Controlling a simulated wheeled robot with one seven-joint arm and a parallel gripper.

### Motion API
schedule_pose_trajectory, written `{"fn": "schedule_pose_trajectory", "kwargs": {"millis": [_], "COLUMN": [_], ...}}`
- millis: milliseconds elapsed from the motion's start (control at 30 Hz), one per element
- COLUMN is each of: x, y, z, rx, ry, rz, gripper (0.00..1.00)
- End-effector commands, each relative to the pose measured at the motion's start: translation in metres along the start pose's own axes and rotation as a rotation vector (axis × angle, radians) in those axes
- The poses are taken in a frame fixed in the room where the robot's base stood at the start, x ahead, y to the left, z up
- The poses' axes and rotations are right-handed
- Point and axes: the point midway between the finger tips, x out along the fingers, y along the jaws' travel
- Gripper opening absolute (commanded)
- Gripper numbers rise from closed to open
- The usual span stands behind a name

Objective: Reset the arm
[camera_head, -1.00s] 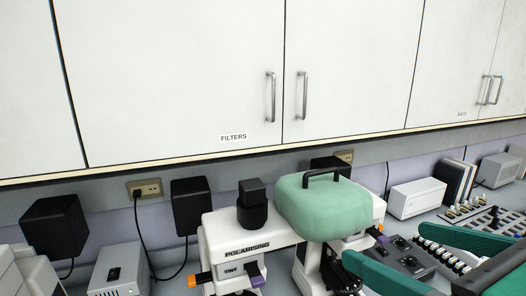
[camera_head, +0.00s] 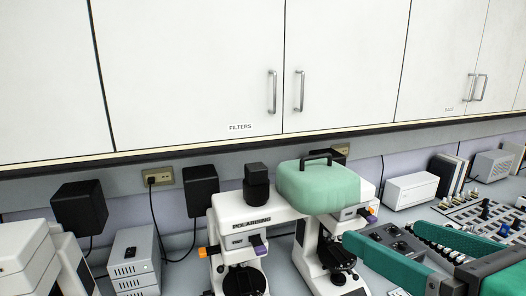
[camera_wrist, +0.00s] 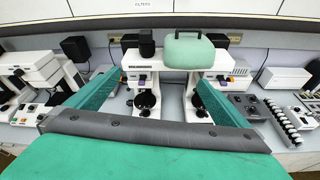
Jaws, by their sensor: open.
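My gripper (camera_wrist: 150,98) is open in the wrist view, its two green fingers spread wide with nothing between them. In the head view my gripper (camera_head: 385,262) reaches in from the lower right, in front of the bench. Beyond the fingers stands a white microscope marked POLARISING (camera_head: 240,215), which also shows in the wrist view (camera_wrist: 140,62).
White wall cabinets (camera_head: 200,60) hang above the bench, one labelled FILTERS. Grey control boxes (camera_head: 134,258), a white box (camera_head: 410,190) and a rack of small parts (camera_head: 480,215) crowd the bench. Another microscope (camera_wrist: 65,65) stands at the left in the wrist view.

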Motion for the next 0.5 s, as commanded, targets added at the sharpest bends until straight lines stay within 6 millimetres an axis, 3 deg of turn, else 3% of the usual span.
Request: {"fn": "schedule_pose_trajectory", "kwargs": {"millis": [267,500], "x": [0.020,0.053], "y": [-0.009,-0.024], "z": [0.004,0.001], "rx": [0.222,0.580], "ry": [-0.131,-0.296], "rz": [0.075,0.200], "gripper": [1.00,1.00]}}
